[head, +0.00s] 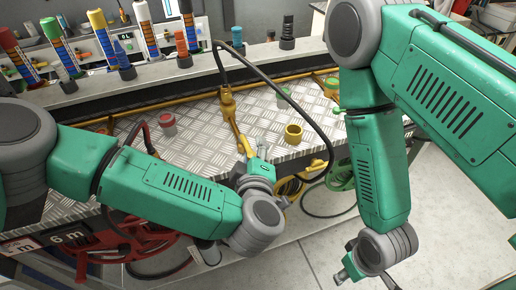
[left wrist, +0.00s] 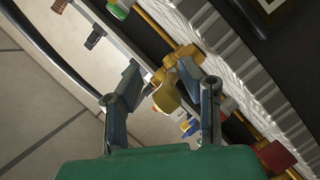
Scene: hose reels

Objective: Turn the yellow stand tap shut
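The yellow stand tap (head: 227,100) stands on the metal tread-plate bench, with a yellow arm slanting down from it towards my left gripper (head: 255,152). My left gripper is in front of the tap, at the lower end of that arm. In the left wrist view my left gripper (left wrist: 161,72) has its two fingers spread apart. A yellow rounded part (left wrist: 165,95), joined to a yellow-orange body, shows between them; whether the fingers touch it I cannot tell. My right gripper (head: 346,275) hangs low at the bottom, in front of the bench; its finger opening is unclear.
A black hose (head: 262,72) arches over the bench close to my left gripper. A red cap (head: 167,122) and a yellow ring-like cup (head: 293,133) stand on the bench. A red reel (head: 130,240) and a green reel (head: 341,175) sit below its edge.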

